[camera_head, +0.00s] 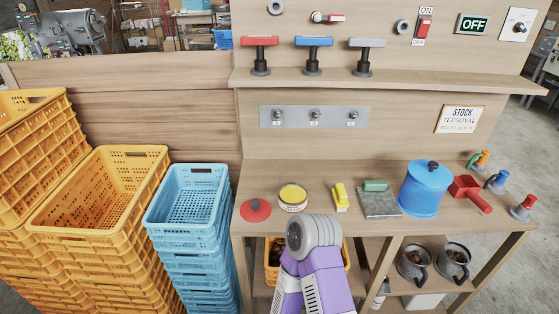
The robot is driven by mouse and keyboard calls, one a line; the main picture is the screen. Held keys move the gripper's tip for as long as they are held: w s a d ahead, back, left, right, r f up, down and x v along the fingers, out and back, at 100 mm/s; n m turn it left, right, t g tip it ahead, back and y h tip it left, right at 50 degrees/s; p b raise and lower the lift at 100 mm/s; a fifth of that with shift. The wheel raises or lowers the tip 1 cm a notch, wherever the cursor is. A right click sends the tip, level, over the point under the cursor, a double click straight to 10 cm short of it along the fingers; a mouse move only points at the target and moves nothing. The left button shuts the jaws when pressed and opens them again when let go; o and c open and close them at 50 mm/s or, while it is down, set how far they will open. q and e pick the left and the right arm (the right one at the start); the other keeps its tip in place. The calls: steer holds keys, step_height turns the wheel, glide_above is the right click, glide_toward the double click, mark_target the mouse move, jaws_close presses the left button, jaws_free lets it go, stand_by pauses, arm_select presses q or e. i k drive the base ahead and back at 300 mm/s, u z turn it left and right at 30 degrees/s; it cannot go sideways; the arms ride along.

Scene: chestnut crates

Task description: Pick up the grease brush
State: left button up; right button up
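No item is clearly recognisable as a grease brush at this size. A small yellow block-like item with a paler base (341,198) lies on the wooden bench and may be the brush. A round tin with a yellow lid (292,197) stands to its left. A purple and grey link of one of my arms (315,265) rises from the bottom middle in front of the bench edge. Neither gripper's fingers show.
On the bench (320,225) are a red disc (255,210), a grey plate with a green block (379,203), a blue lidded pot (422,190), a red tool (470,193) and coloured handles at right. Blue crates (187,197) and orange crates (100,192) stand left.

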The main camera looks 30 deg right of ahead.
mark_target(340, 197)
steer(key=z, duration=1.6)
steer(key=k, duration=0.4)
steer(key=z, duration=0.65)
steer(key=i, duration=0.3)
steer(key=z, duration=0.1)
